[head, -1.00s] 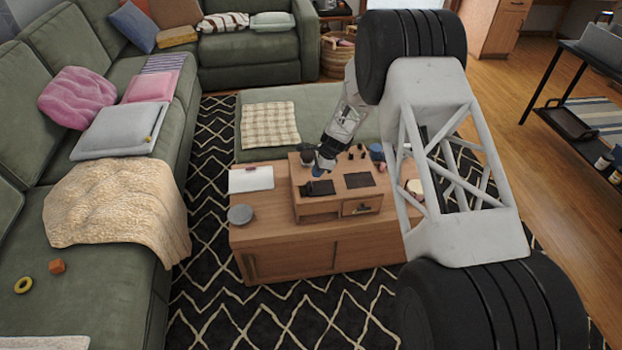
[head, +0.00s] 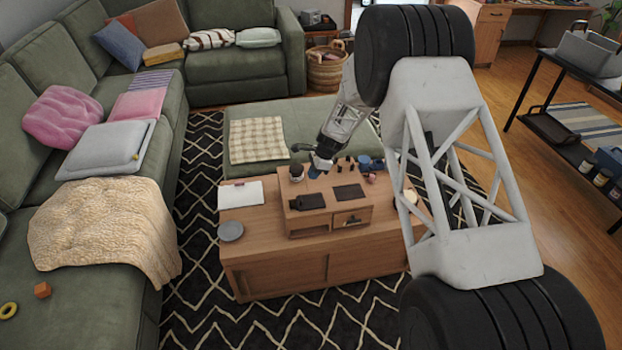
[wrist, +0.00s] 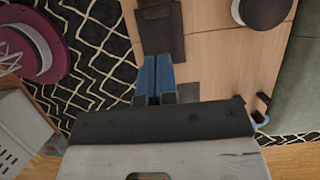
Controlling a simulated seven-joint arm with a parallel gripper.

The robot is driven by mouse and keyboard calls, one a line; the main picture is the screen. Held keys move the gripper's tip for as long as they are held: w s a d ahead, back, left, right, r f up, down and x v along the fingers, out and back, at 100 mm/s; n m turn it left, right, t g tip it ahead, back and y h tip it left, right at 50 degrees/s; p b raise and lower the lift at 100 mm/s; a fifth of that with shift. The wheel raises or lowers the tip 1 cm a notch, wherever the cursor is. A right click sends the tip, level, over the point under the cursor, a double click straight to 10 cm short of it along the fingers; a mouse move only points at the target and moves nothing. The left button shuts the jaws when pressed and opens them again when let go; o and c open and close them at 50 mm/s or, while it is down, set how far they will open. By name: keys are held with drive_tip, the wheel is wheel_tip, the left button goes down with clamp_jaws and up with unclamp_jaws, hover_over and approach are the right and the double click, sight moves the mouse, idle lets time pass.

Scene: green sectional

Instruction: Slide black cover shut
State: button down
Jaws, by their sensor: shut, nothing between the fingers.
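Two flat black panels lie on top of the wooden organizer (head: 326,211): a left one (head: 307,201) with a raised part, and a right one (head: 349,192). I cannot tell for certain which is the cover. My gripper (head: 315,173) is above the organizer's back part, behind the left panel and apart from it. In the wrist view my blue fingers (wrist: 155,98) are shut together and empty. A black panel with a raised ledge (wrist: 160,32) lies beyond the fingertips there. Another dark panel (wrist: 188,92) is partly hidden behind my gripper.
The organizer stands on a wooden coffee table (head: 300,262). Small items, including a blue cup (head: 364,162), stand behind the right panel. A grey round dish (head: 231,231) and white paper (head: 241,194) lie left. An open-fronted compartment (head: 352,219) is below the right panel.

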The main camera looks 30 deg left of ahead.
drive_tip(key=w+d, duration=0.3)
drive_tip(key=shift+w+d, duration=0.3)
drive_tip(key=shift+d, duration=0.1)
drive_tip(key=shift+f, duration=0.15)
approach(307, 201)
wheel_tip(307, 201, down, 4)
drive_tip(key=shift+w+f, duration=0.1)
drive_tip(key=shift+f, duration=0.05)
drive_tip(key=shift+s+a, duration=0.7)
drive_tip(key=shift+s, duration=0.05)
drive_tip(key=shift+s+a, duration=0.65)
